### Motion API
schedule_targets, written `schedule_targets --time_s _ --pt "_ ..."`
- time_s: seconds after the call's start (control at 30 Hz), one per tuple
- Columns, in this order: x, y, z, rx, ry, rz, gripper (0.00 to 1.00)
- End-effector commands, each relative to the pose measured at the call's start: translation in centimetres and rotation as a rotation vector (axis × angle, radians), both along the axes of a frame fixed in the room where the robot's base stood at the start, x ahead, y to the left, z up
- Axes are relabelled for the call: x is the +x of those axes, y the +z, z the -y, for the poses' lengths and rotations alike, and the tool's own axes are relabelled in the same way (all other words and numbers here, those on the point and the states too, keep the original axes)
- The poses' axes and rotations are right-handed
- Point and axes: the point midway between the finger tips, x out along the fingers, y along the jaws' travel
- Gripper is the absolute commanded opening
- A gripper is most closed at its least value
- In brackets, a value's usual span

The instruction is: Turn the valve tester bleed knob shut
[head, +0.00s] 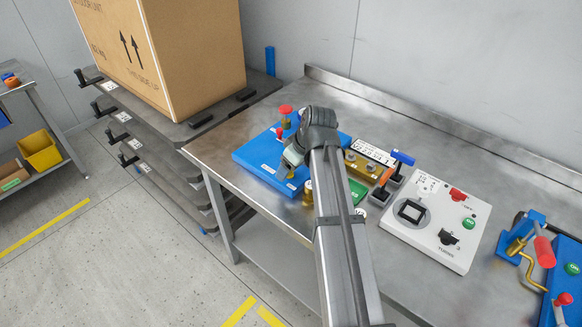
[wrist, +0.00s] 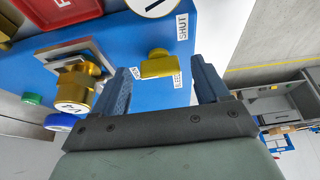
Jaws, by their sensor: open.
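The blue valve tester (head: 250,152) sits at the left end of the steel bench. In the wrist view its blue face (wrist: 215,18) fills the upper middle. The brass bleed knob (wrist: 160,66) stands between the two fingers of my gripper (wrist: 162,74), near their tips, with visible gaps on both sides. A BLEED label (wrist: 178,79) is beside the knob, and a SHUT label (wrist: 182,27) is above it to the right. Another small label is partly hidden by the left finger. My gripper also shows in the head view (head: 289,170), low over the tester, where it hides the knob area.
A second brass fitting (wrist: 76,88) on a metal plate is left of my gripper. Red knobs (head: 285,110) rise at the tester's back. A white panel (head: 450,250) and a blue pump unit (head: 570,262) stand to the right. A large carton (head: 190,60) is at the left.

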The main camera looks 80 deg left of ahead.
Motion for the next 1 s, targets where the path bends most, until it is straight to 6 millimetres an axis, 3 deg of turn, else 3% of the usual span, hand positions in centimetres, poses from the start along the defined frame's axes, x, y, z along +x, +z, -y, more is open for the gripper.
schedule_targets --time_s 0.47,1.0 --pt "-0.23 -0.8 -0.24 0.0 0.0 0.0 0.73" --pt "-0.21 -0.8 -0.23 0.0 0.0 0.0 0.22"
